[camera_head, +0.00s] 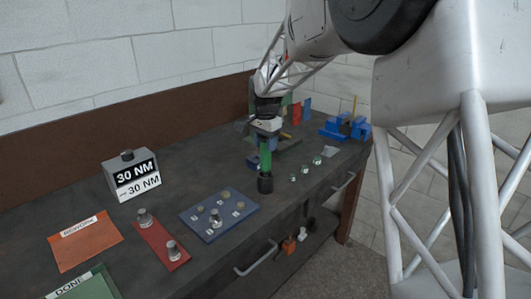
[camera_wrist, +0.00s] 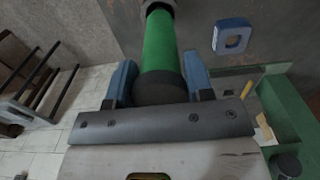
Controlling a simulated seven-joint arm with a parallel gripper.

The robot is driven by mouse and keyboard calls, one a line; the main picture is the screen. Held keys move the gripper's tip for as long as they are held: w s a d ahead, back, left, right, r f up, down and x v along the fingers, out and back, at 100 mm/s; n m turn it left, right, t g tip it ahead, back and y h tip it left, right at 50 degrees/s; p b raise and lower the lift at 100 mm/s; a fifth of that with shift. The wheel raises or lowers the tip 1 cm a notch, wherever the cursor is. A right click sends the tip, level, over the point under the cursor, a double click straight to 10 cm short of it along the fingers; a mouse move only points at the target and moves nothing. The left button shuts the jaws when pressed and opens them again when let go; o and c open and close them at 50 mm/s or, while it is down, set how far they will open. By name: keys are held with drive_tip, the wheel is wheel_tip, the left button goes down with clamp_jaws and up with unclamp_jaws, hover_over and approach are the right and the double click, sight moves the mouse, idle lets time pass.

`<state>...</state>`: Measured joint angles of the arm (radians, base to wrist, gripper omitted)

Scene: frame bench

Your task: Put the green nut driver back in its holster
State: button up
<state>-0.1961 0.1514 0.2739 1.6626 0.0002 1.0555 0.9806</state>
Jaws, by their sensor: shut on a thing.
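The green nut driver (camera_head: 265,155) is upright in my gripper (camera_head: 266,136) over the bench. In the wrist view its green handle (camera_wrist: 160,42) runs away from my gripper (camera_wrist: 160,82), whose two blue fingers are shut on either side of its dark end. A dark rim partly shows at the handle's far end in the wrist view.
A blue tray (camera_head: 245,213) with several fasteners, a red mat (camera_head: 160,243), an orange mat (camera_head: 86,246) and a 30 NM display (camera_head: 112,164) lie to the left. Small nuts (camera_head: 305,169) and a blue vise-like fixture (camera_head: 334,127) are to the right. Drawer handles stick out in front.

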drive_tip(key=shift+f, duration=1.95)
drive_tip(key=o, duration=1.2)
wheel_tip(320, 180, up, 12)
drive_tip(key=shift+r, duration=0.15)
